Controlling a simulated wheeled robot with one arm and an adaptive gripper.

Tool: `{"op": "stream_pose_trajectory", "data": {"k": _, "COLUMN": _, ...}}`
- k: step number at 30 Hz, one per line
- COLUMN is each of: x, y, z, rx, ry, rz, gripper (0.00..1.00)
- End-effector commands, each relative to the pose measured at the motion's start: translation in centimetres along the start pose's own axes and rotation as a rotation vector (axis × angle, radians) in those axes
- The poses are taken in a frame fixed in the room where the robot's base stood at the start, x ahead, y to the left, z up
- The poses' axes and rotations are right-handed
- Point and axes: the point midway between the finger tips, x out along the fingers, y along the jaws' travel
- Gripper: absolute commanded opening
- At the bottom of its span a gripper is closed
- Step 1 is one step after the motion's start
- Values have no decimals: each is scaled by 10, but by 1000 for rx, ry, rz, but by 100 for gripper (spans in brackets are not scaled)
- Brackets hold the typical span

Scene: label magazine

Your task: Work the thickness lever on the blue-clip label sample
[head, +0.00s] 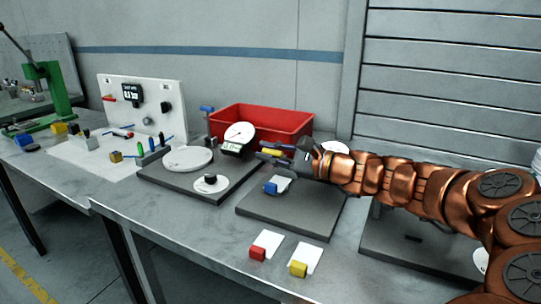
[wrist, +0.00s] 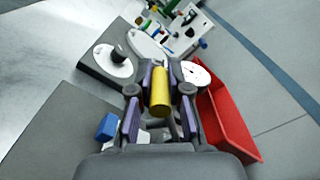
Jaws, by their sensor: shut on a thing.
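The blue-clip label sample is a white label (head: 284,184) with a blue clip (head: 270,188) on a dark base plate (head: 285,219). The blue clip also shows at lower left in the wrist view (wrist: 106,127). My gripper (head: 272,151) is above and behind the sample, its purple-padded fingers shut on a yellow cylindrical lever grip (wrist: 160,99). The dial gauge (head: 239,133) with a small display (head: 232,148) stands just left of my gripper. My gripper hides how the lever joins the gauge and part of the label.
A red bin (head: 290,121) stands close behind. Red-clip (head: 257,254) and yellow-clip (head: 298,269) samples lie at the table's front. A second dark plate (head: 170,184) with a round white disc (head: 188,159) is to the left. Bare table surrounds the front samples.

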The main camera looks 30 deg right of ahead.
Motion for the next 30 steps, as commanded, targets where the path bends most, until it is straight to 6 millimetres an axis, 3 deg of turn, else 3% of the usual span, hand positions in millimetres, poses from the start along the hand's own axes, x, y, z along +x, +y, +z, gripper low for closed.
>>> {"op": "stream_pose_trajectory", "data": {"k": 14, "x": 0, "y": 1, "z": 0, "rx": -15, "ry": 0, "rz": -1, "gripper": 0}}
{"op": "stream_pose_trajectory", "data": {"k": 15, "x": 0, "y": 1, "z": 0, "rx": -14, "ry": 0, "rz": -1, "gripper": 18}}
{"op": "stream_pose_trajectory", "data": {"k": 22, "x": 0, "y": 1, "z": 0, "rx": -14, "ry": 0, "rz": -1, "gripper": 42}}
{"op": "stream_pose_trajectory", "data": {"k": 30, "x": 0, "y": 1, "z": 0, "rx": -14, "ry": 0, "rz": -1, "gripper": 43}}
